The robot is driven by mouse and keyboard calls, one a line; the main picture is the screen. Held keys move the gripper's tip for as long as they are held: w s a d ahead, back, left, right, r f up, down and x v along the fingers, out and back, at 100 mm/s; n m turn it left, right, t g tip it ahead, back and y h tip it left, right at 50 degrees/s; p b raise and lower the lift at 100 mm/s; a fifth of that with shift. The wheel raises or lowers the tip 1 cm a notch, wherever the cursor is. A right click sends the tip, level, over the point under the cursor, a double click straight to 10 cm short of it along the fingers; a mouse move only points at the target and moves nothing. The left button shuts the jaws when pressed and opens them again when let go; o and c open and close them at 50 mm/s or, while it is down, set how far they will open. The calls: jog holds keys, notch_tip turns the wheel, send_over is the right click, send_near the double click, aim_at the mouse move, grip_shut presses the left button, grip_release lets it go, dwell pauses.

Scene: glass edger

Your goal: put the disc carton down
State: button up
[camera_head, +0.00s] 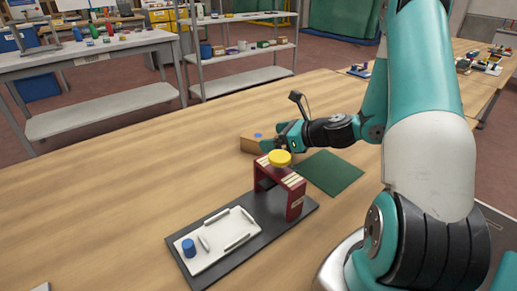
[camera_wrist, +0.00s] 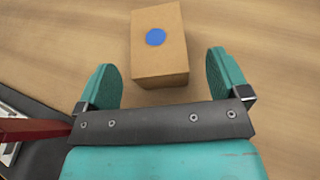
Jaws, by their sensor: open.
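The disc carton (camera_wrist: 158,50) is a brown box with a blue disc on its top. It rests on the wooden table in the wrist view, and in the head view the carton (camera_head: 247,145) is partly hidden behind the red stand and my gripper. My gripper (camera_wrist: 167,72) is open, with one teal finger on either side of the carton's near end. Gaps show between both fingers and the carton, so it is not held. In the head view my gripper (camera_head: 285,140) is low over the table beside the carton.
A red stand (camera_head: 296,203) with a yellow knob (camera_head: 279,158) stands on a dark base close to my gripper. A white tray (camera_head: 205,262) with a blue cylinder (camera_head: 188,247) is in front. A green mat (camera_head: 335,175) lies to the right.

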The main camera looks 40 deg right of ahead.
aim_at(266, 137)
jog(key=b+x, duration=0.1)
jog(key=x, duration=0.2)
jog(key=shift+w+a+f, duration=0.1)
jog(key=shift+w+a, duration=0.15)
jog(key=shift+w, duration=0.05)
jog(key=c, duration=1.1)
jog(key=shift+o, duration=0.2)
